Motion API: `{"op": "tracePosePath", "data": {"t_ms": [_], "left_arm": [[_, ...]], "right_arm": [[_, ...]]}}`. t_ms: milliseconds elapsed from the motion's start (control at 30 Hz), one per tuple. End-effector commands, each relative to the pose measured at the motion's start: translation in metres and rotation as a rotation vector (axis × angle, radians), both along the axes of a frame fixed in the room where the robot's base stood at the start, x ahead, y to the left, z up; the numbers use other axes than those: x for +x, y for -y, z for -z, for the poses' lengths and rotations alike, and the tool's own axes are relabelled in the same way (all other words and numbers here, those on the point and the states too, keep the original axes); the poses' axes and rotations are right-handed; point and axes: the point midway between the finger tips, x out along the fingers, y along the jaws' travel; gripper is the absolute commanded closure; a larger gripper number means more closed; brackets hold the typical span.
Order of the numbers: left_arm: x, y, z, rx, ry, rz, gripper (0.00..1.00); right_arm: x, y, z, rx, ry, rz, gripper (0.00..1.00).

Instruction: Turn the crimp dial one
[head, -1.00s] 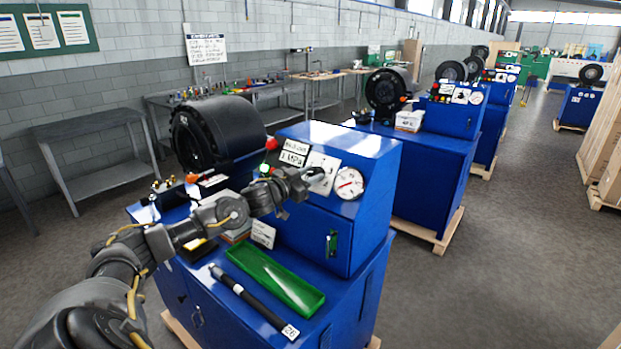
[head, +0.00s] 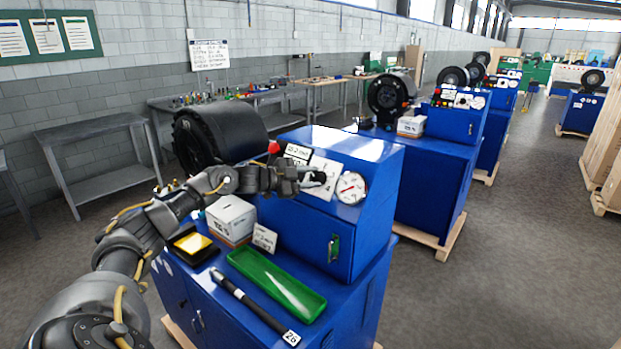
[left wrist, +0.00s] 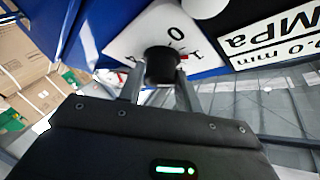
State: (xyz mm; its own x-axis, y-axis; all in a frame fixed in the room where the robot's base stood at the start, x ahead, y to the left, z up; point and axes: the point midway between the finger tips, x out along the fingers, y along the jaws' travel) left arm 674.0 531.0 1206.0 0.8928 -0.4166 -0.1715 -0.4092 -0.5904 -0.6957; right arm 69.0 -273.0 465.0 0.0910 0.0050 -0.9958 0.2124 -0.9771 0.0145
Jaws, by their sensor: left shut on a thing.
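The crimp dial is a black knob (left wrist: 161,64) on a white plate (left wrist: 120,38) with a 0, a 1 and red marks. It sits on the sloped front of the nearest blue machine's control box. In the head view my left gripper (head: 315,179) reaches the white plate (head: 326,166), left of the round gauge (head: 351,188), and mostly hides the knob. In the left wrist view my left gripper (left wrist: 159,76) has one finger on each side of the knob and is shut on it. My right gripper is not in view.
A sign (head: 298,153) and red button (head: 274,147) are left of the dial. Below are a green tray (head: 262,272), a black hose (head: 250,303), a white box (head: 230,216) and a yellow-topped pad (head: 192,243).

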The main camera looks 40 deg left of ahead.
Motion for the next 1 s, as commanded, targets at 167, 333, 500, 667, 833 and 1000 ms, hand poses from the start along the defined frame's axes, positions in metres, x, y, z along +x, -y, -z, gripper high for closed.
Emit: {"op": "tracePosePath", "data": {"t_ms": [167,333,500,667,833,1000], "left_arm": [[0.0003,-0.0005,-0.0005,0.029,0.000,0.019,0.89],[0.0003,-0.0005,0.0003,0.040,-0.002,0.025,0.89],[0.0003,-0.0004,0.0005,0.040,-0.002,0.025,0.89],[0.0003,-0.0003,0.0005,0.039,-0.002,0.025,0.62],[0.0003,-0.0003,0.0002,0.039,-0.001,0.024,0.44],[0.0004,-0.0003,0.0000,0.038,-0.001,0.025,0.44]], "right_arm": [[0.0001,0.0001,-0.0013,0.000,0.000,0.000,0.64],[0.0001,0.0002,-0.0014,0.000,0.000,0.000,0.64],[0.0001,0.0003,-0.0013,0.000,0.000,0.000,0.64],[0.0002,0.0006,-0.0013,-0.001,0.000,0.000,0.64],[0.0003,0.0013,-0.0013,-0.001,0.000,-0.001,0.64],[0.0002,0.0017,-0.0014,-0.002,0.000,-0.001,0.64]]}}
